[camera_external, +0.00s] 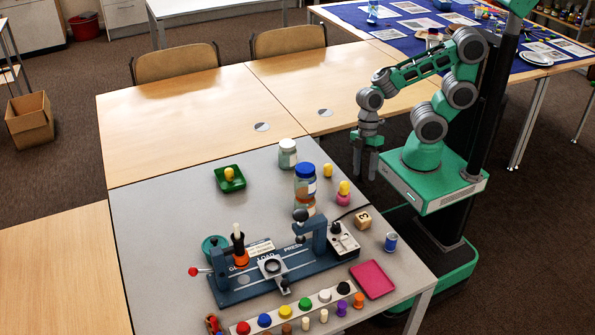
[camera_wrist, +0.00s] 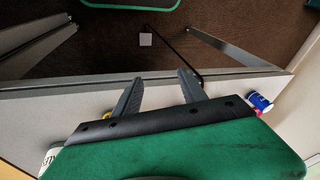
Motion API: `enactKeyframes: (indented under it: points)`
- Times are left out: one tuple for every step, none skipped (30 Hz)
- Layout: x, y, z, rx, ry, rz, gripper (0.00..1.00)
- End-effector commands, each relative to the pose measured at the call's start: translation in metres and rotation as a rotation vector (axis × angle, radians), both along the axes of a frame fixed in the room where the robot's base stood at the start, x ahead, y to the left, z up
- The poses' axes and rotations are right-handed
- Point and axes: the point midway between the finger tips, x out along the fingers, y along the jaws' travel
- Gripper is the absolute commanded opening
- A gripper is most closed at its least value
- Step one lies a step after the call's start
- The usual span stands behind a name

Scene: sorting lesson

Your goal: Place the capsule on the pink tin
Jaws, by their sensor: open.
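The flat pink tin (camera_external: 372,279) lies at the front right of the grey table, with nothing on it. Small rounded yellow pieces could be the capsule: one (camera_external: 327,170) stands alone, one (camera_external: 344,187) sits on a small pink piece (camera_external: 343,200), and one (camera_external: 229,173) sits in a green tray (camera_external: 231,186). I cannot tell which is meant. My gripper (camera_external: 366,172) is open and empty, pointing down by the table's right edge, right of the lone yellow piece. Its spread fingers also show in the wrist view (camera_wrist: 159,80), with a yellow bit behind the left one.
A blue-lidded jar (camera_external: 305,188) and a white-lidded jar (camera_external: 287,154) stand mid-table. A blue press rig (camera_external: 270,268) fills the front. A wooden block (camera_external: 362,220) and a blue can (camera_external: 391,242) stand right. Free room lies left of the green tray.

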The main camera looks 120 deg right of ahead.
Motion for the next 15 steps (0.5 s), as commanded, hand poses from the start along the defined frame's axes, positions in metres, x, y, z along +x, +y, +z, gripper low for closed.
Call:
enactKeyframes:
  points:
    - [0.005, 0.004, 0.009, -0.062, 0.016, -0.03, 0.49]
    - [0.007, 0.005, 0.014, -0.097, 0.026, -0.07, 0.49]
    - [0.01, 0.005, 0.021, -0.136, 0.03, -0.12, 0.49]
    - [0.012, 0.006, 0.026, -0.158, 0.031, -0.156, 0.49]
    - [0.014, 0.007, 0.03, -0.177, 0.029, -0.189, 0.49]
    - [0.015, 0.008, 0.036, -0.195, 0.024, -0.228, 0.49]
    - [0.016, 0.008, 0.039, -0.205, 0.021, -0.251, 0.49]
    - [0.017, 0.009, 0.041, -0.211, 0.018, -0.269, 0.49]
    - [0.017, 0.009, 0.043, -0.216, 0.017, -0.287, 0.49]
    - [0.017, 0.009, 0.044, -0.219, 0.016, -0.296, 0.49]
    - [0.018, 0.008, 0.045, -0.221, 0.016, -0.3, 0.49]
    - [0.018, 0.008, 0.045, -0.221, 0.016, -0.302, 0.49]
    - [0.018, 0.008, 0.045, -0.221, 0.016, -0.302, 0.49]
    - [0.018, 0.008, 0.045, -0.221, 0.016, -0.302, 0.49]
    - [0.018, 0.008, 0.045, -0.221, 0.016, -0.302, 0.49]
